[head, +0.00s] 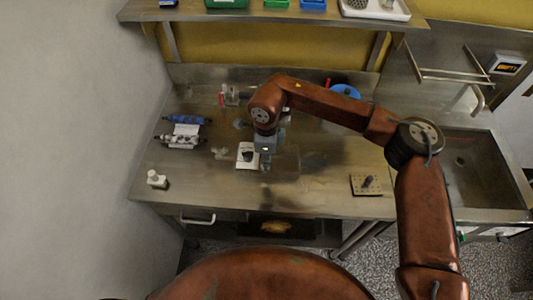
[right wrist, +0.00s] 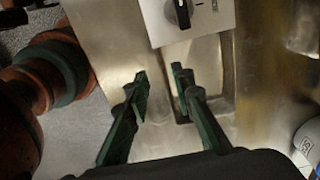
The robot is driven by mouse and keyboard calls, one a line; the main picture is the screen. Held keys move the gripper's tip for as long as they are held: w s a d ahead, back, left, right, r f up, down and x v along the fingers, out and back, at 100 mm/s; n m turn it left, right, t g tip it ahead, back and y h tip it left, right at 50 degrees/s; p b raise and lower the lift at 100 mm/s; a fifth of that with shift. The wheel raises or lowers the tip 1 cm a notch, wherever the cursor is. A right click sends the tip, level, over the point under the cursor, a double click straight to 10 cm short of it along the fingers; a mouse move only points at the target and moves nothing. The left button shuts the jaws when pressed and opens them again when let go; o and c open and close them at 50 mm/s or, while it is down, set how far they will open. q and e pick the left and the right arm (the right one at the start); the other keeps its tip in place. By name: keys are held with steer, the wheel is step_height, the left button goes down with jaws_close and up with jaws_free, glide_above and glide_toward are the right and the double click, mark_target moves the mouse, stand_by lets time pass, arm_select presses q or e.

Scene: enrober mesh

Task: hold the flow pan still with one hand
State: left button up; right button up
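A shallow metal pan with rounded corners, which looks like the flow pan (right wrist: 207,62), lies beside a white box with a black knob (right wrist: 183,14) in the right wrist view. In the head view the white box (head: 247,155) shows, but the pan is hard to make out against the steel. My right gripper (head: 266,166) points down over the bench beside the box. In the right wrist view its two green fingers (right wrist: 161,76) stand apart with nothing between them. One finger overlaps the pan's edge; I cannot tell whether it touches. My left gripper is not in view.
The steel bench (head: 220,190) holds a blue-and-white device (head: 182,136) at left, a small white object (head: 156,179) at front left and a perforated block (head: 367,185) at right. A sink (head: 470,170) lies further right. A shelf (head: 270,15) with bins runs above the back.

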steer(key=shift+f, duration=3.2)
steer(key=shift+c, duration=0.2)
jaws_close()
